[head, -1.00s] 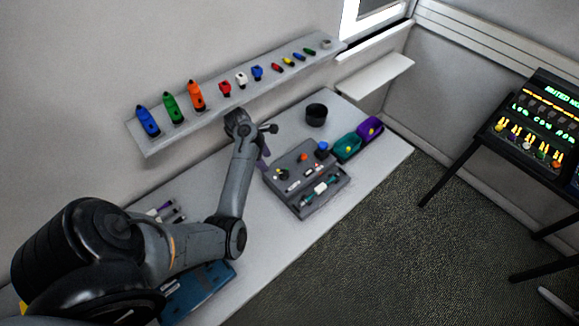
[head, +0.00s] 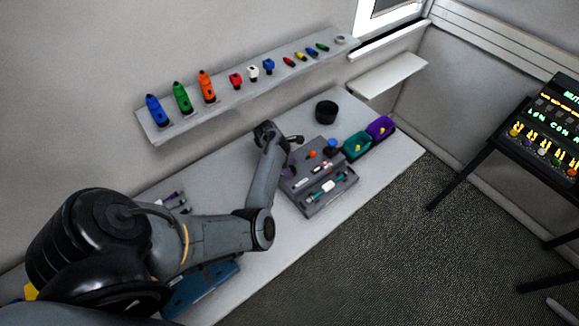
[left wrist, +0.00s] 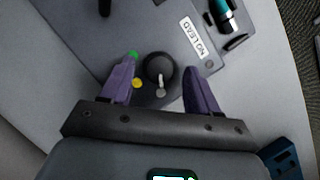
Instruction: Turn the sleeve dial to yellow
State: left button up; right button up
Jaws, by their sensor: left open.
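The sleeve dial (left wrist: 159,68) is a dark round knob with a pale pointer, seen in the left wrist view. Its pointer points toward the bottom of that picture, at a pale grey dot (left wrist: 161,93). A yellow dot (left wrist: 138,83) lies to the lower left of the knob and a green dot (left wrist: 133,55) to its upper left, close to a fingertip. My left gripper (left wrist: 160,67) is open, with one purple finger on each side of the knob; contact cannot be told. In the head view my left wrist hides the dial. My right gripper is not in view.
The grey device tray (head: 313,207) holds a teal-and-white tool. Teal (head: 357,146) and purple (head: 380,128) bins and a black cup (head: 326,111) stand beyond it. A wall shelf (head: 160,137) with coloured bottles runs behind.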

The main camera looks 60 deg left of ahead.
pick_arm(q)
jog(key=shift+f, duration=0.2)
jog(key=c, duration=1)
jog(key=shift+w, duration=0.1)
jog(key=shift+c, duration=0.2)
